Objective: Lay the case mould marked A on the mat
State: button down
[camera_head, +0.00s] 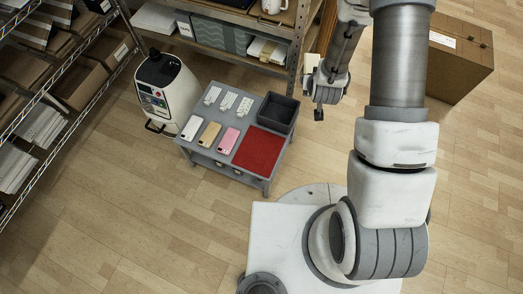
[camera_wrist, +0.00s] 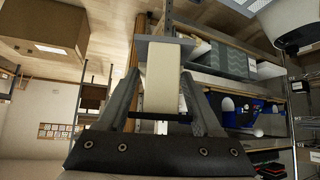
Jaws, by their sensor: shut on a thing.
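My gripper (camera_head: 319,105) hangs in the air to the right of the small grey table, above the floor. In the wrist view my gripper (camera_wrist: 163,118) is shut on a pale cream block with a grey plate (camera_wrist: 162,85); the plate is at its far end. No letter A shows on it, so I cannot tell whether it is the case mould marked A. The red mat (camera_head: 258,151) lies bare on the table's right front part, to the left of my gripper and apart from it. Small white pieces with dark marks (camera_head: 228,101) lie at the table's back, their marks unreadable.
White, gold and pink phone cases (camera_head: 209,134) lie left of the mat on the table (camera_head: 186,143). A dark grey open bin (camera_head: 278,113) stands behind the mat. A white machine (camera_head: 168,88) stands left, shelving behind, and a cardboard box (camera_head: 460,57) at right.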

jog(key=s+a+f+b, duration=0.2)
jog(key=a+f+b, duration=0.4)
jog(key=f, duration=0.6)
jog(key=s+a+f+m+h+b, duration=0.1)
jog(key=s+a+f+m+b, duration=0.1)
jog(key=s+a+f+b, duration=0.6)
jog(key=s+a+f+m+h+b, duration=0.1)
jog(key=s+a+f+m+h, duration=0.1)
jog(key=s+f, duration=0.8)
jog(key=w+f+b, duration=0.1)
jog(key=w+f, duration=0.2)
jog(key=w, duration=0.2)
jog(key=w+a+f+b, duration=0.1)
jog(key=w+f, duration=0.2)
jog(key=w, duration=0.1)
jog(key=w+f+b, duration=0.2)
jog(key=w+f, duration=0.2)
jog(key=w, duration=0.1)
jog(key=shift+w+a, duration=0.15)
jog(key=shift+w, duration=0.15)
jog(key=shift+f+b, duration=0.9)
jog(key=shift+f, duration=0.95)
jog(key=shift+f, duration=0.2)
jog(key=shift+c, duration=0.2)
grip_release()
